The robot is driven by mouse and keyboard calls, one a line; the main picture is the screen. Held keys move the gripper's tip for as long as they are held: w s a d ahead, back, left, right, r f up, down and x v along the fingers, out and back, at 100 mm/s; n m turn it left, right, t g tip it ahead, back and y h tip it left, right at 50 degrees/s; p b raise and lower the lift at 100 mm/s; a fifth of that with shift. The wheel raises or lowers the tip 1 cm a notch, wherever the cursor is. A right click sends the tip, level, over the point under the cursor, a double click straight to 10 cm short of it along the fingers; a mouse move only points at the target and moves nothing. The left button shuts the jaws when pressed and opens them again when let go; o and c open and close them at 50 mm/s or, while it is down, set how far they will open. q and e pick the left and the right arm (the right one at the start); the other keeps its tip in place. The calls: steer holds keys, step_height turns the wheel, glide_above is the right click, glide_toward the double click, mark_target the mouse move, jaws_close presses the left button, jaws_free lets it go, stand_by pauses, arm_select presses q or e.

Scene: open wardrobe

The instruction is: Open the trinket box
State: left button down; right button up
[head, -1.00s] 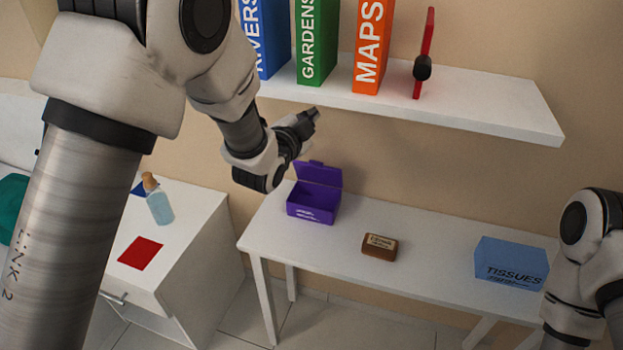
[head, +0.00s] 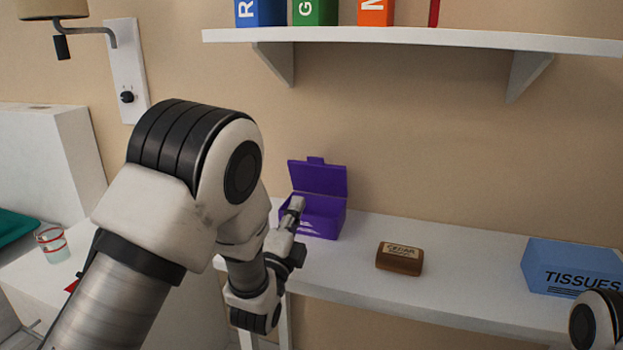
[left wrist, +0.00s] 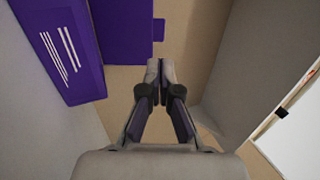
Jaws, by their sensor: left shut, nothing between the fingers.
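The purple trinket box (head: 318,222) stands on the white table against the wall. Its lid (head: 318,180) is raised upright at the back, with a small tab on its top edge. My left gripper (head: 297,203) is shut and empty, its fingertips overlapping the left part of the box in the head view. In the left wrist view the box (left wrist: 60,55) with white stripes is at upper left, beside the lid (left wrist: 125,30). My right gripper is out of view.
A brown cedar block (head: 400,262) and a blue tissue box (head: 568,268) stand to the right on the table (head: 455,292). A shelf (head: 410,39) with upright books hangs above. A glass (head: 52,245) is at far left. The tabletop between block and tissue box is clear.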

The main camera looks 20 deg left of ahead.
mark_target(315, 162)
arm_select(q)
steer(key=b+x, duration=0.1)
steer(key=x, duration=1)
